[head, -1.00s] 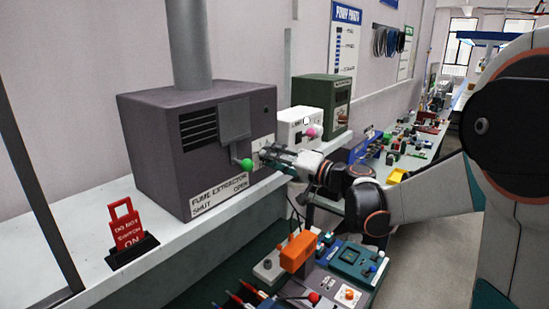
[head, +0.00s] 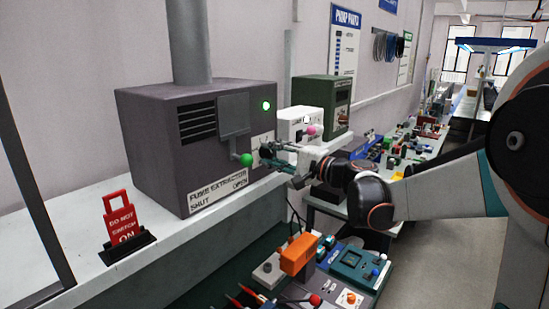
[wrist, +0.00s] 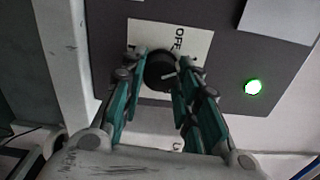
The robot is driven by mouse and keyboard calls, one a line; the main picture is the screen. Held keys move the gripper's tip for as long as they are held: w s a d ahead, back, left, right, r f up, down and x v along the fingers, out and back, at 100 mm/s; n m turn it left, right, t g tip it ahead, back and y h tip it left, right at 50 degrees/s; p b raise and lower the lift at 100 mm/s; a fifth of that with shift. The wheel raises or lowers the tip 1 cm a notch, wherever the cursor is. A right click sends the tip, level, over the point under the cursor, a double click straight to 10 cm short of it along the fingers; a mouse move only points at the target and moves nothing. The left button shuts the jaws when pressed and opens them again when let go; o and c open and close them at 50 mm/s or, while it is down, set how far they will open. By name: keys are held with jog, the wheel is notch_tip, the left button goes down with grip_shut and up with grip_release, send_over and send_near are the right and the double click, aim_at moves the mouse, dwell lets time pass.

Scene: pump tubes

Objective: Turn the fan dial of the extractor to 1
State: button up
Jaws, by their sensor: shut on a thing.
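The fume extractor (head: 150,140) is a dark grey box with a vent, a flue on top and a green-knobbed lever (head: 246,160) above the SHUT/OPEN label. Its fan dial (wrist: 157,70) is a round black knob with a pale pointer line, on a white plate (wrist: 140,37) marked OFF. The plate's other marks are hidden or too small to read. My gripper (wrist: 160,82) has its green-sided fingers on both sides of the dial, shut on it. In the head view my gripper (head: 268,156) reaches the panel from the right. A green lamp (head: 266,105) is lit.
A red DO NOT SWITCH ON sign (head: 121,218) stands at the bench's front left. A white box with a pink knob (head: 311,130) and a green machine (head: 324,98) stand just right of the extractor. An orange device (head: 297,253) is below my arm.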

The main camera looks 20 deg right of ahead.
jog(key=shift+m, duration=0.6)
jog(key=o, duration=1.1)
jog(key=v, duration=1.2)
